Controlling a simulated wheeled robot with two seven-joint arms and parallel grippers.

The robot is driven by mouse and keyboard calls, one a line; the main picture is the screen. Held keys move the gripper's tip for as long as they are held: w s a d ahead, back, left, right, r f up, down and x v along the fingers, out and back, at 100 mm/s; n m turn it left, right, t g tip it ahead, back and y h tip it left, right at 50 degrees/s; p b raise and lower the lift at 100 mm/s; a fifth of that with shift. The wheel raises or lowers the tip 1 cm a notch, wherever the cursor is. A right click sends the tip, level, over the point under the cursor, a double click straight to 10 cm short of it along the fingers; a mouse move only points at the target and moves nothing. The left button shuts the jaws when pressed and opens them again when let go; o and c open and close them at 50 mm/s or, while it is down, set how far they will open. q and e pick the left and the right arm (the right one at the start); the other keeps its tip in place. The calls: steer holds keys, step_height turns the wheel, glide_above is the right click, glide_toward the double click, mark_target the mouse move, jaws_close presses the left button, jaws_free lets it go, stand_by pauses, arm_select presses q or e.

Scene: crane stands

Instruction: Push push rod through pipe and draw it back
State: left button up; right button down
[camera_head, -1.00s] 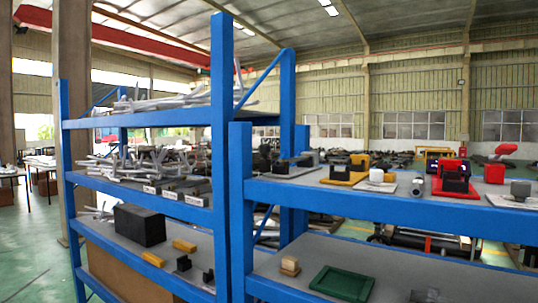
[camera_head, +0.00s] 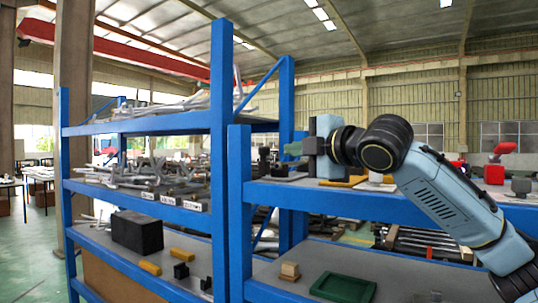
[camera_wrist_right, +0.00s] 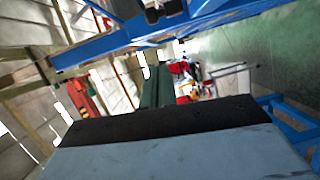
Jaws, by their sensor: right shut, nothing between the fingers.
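My right gripper (camera_head: 292,149) is raised at the upper shelf of the right rack, with its arm coming in from the right edge. Its greenish fingers are shut and empty, pointing left near the blue rack posts. The closed dark green fingers also show in the right wrist view (camera_wrist_right: 157,88). I cannot pick out the push rod for certain. Several long pipes or rods (camera_head: 430,243) lie low behind the right rack; I cannot tell if the task's pipe is one of them. My left gripper is not in view.
The right rack's blue beam (camera_head: 350,204) runs below my gripper. Its upper shelf holds a yellow piece (camera_head: 345,182) and red parts (camera_head: 494,173). A green tray (camera_head: 343,287) and a wooden block (camera_head: 290,270) lie on its lower shelf. The left rack carries a black box (camera_head: 137,231).

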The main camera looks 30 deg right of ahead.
glide_toward(268, 150)
steer(key=w+a, duration=0.4)
steer(key=a, duration=0.1)
steer(key=shift+w+d+f+p, duration=0.15)
steer(key=shift+w+d+p, duration=0.45)
steer(key=shift+w, duration=0.2)
steer(key=shift+w+d+f, duration=0.1)
steer(key=shift+w+d, duration=0.45)
steer(key=shift+w, duration=0.05)
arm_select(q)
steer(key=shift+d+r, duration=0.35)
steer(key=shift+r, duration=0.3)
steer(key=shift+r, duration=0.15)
